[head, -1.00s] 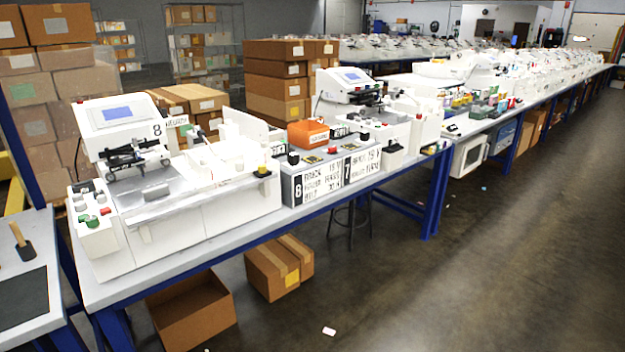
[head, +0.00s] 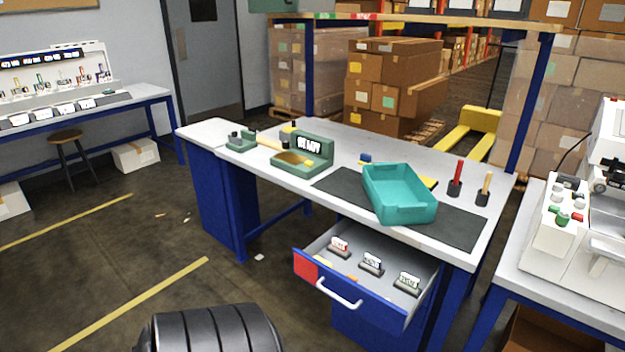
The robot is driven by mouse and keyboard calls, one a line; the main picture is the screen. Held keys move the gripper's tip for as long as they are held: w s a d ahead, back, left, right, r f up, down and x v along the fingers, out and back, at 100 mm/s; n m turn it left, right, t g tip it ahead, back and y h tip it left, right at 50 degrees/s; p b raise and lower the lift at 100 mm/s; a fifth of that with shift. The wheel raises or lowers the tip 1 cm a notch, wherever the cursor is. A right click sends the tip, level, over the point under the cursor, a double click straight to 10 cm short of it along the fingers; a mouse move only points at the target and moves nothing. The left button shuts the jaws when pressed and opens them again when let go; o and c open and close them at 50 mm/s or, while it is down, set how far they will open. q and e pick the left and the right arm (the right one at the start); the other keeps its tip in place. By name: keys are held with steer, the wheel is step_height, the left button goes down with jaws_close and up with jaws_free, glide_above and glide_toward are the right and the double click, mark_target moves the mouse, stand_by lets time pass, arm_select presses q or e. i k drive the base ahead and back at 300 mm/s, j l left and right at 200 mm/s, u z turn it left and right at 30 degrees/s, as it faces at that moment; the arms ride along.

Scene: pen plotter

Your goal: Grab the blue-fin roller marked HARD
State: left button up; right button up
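No roller marked HARD can be made out with certainty. An open drawer (head: 365,312) under the workbench holds three small dark pieces with upright labels: a red-lettered one (head: 339,247), a dark blue-lettered one (head: 372,264) and a green-lettered one (head: 408,283). Their lettering is too small to read. A small blue piece (head: 366,158) lies on the bench behind a teal tray (head: 401,209), partly hidden by it. I cannot tell whether either blue piece is the blue-fin roller. Neither of my grippers is in view.
The teal tray stands on a dark mat (head: 340,186). A green device reading READY (head: 308,148) stands on the bench. Red-handled (head: 457,178) and wooden-handled (head: 486,188) tools stand at right. A white machine (head: 570,225) is on the right-hand table.

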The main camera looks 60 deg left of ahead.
mark_target(369, 264)
steer(key=u, duration=1.65)
